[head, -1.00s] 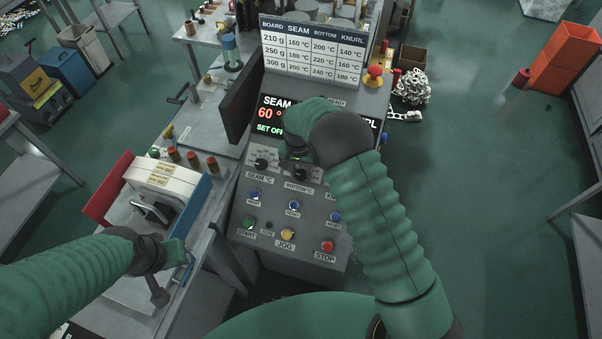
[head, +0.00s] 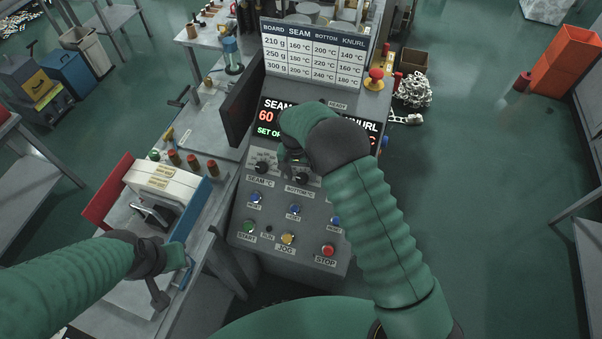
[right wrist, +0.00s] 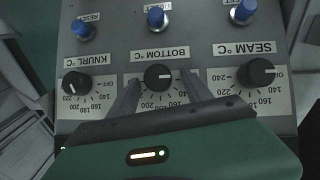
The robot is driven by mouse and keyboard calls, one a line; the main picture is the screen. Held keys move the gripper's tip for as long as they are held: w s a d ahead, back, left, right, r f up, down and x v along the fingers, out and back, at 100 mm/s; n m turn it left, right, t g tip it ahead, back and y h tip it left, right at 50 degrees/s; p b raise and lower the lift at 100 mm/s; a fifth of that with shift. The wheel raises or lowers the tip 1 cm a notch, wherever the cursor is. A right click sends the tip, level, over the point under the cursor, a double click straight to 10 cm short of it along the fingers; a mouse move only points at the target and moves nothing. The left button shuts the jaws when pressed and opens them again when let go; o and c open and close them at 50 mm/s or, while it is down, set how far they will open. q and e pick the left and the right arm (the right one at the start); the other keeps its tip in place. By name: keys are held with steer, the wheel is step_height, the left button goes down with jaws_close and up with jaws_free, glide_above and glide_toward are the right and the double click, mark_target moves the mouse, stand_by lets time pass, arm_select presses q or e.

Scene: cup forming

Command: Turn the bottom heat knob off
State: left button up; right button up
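The bottom heat knob (right wrist: 158,77) is black and round, on the grey control panel's middle dial. In the right wrist view, where the labels appear upside down, its white mark points right. My right gripper (right wrist: 163,88) has its two fingers spread, one on each side of this knob. I cannot tell whether they touch it. The right finger covers part of the dial's scale. In the head view my right gripper (head: 292,158) is over the upper panel, mostly hidden by its wrist, and the bottom knob (head: 302,175) shows below it.
The seam knob (right wrist: 256,73) and knurl knob (right wrist: 76,82) flank the bottom knob. Blue reset buttons (head: 293,210) and the red stop button (head: 328,250) sit lower on the panel. My right arm partly hides the display (head: 268,115). Open floor lies to the right.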

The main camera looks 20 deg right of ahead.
step_height(320, 180, up, 17)
steer(key=a+b, duration=0.1)
steer(key=b, duration=0.3)
steer(key=shift+w+a+f, duration=0.15)
steer(key=shift+a+f, duration=0.05)
steer(key=shift+a, duration=0.1)
steer(key=s+d+f+n+t+b, duration=0.1)
steer(key=s+d+f+n+b, duration=0.1)
steer(key=s+f+b, duration=0.2)
steer(key=s+d+f+n+t+y+b, duration=0.1)
steer(key=s+d+f+n+b, duration=0.1)
steer(key=s+f, duration=0.9)
steer(key=s+n+b, duration=0.1)
steer(key=s+b, duration=0.1)
steer(key=s, duration=0.6)
steer(key=shift+s+d+t, duration=0.3)
steer(key=shift+d+t, duration=0.05)
steer(key=shift+t, duration=0.05)
steer(key=shift+w+f, duration=0.1)
